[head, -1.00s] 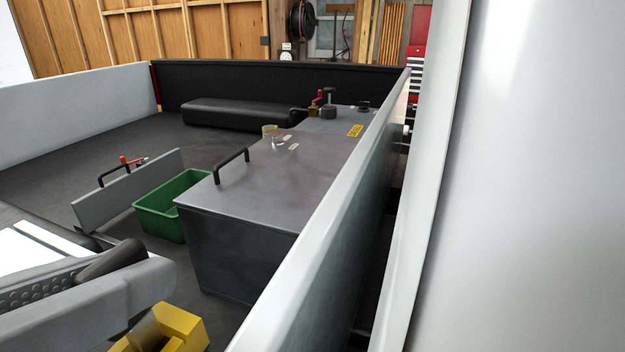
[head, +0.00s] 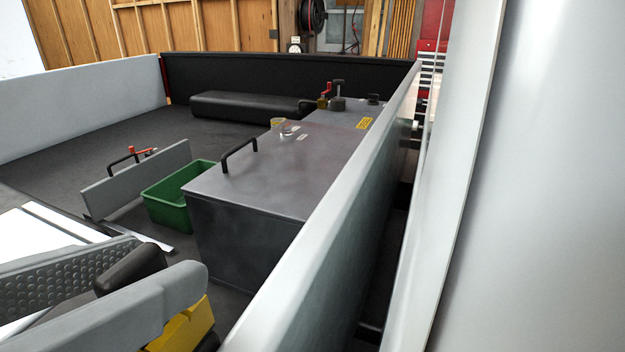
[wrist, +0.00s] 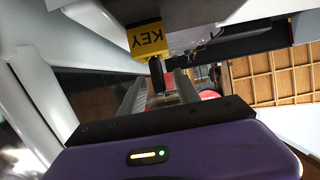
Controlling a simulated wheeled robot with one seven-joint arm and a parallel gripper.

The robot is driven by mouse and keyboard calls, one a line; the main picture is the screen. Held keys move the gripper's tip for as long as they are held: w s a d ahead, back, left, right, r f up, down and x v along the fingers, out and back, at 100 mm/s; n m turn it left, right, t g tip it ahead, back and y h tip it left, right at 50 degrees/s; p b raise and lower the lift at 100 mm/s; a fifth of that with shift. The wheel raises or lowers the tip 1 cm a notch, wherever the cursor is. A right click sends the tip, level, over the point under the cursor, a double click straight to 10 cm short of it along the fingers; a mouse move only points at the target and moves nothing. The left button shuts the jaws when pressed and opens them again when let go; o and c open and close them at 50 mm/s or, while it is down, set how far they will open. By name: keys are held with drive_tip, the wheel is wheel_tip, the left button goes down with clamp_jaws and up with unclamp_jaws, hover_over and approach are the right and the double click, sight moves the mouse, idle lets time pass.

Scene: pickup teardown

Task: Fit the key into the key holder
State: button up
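A yellow block (wrist: 148,38) marked KEY is at the top centre of the wrist view, its lettering turned over. A short black cylindrical piece (wrist: 157,74) hangs just below it. I cannot tell whether these are the key, the holder or parts of both. A yellow block (head: 186,326) also shows at the bottom left of the head view, partly behind a light grey rounded part. In the wrist view my gripper (wrist: 158,92) has its purple body and black bar at the bottom. Its fingers point towards the yellow block; what lies between them is unclear.
A grey metal chest (head: 290,165) with a black handle stands in the truck bed. A green bin (head: 166,207) and an upright grey panel (head: 140,178) are left of it. The truck's side wall (head: 330,210) rises at the right.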

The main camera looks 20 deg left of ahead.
drive_tip(key=b+v, duration=0.1)
drive_tip(key=v, duration=0.6)
drive_tip(key=shift+s+b, duration=0.3)
drive_tip(key=shift+s, duration=0.1)
drive_tip(key=shift+s+r, duration=0.1)
idle(0.4)
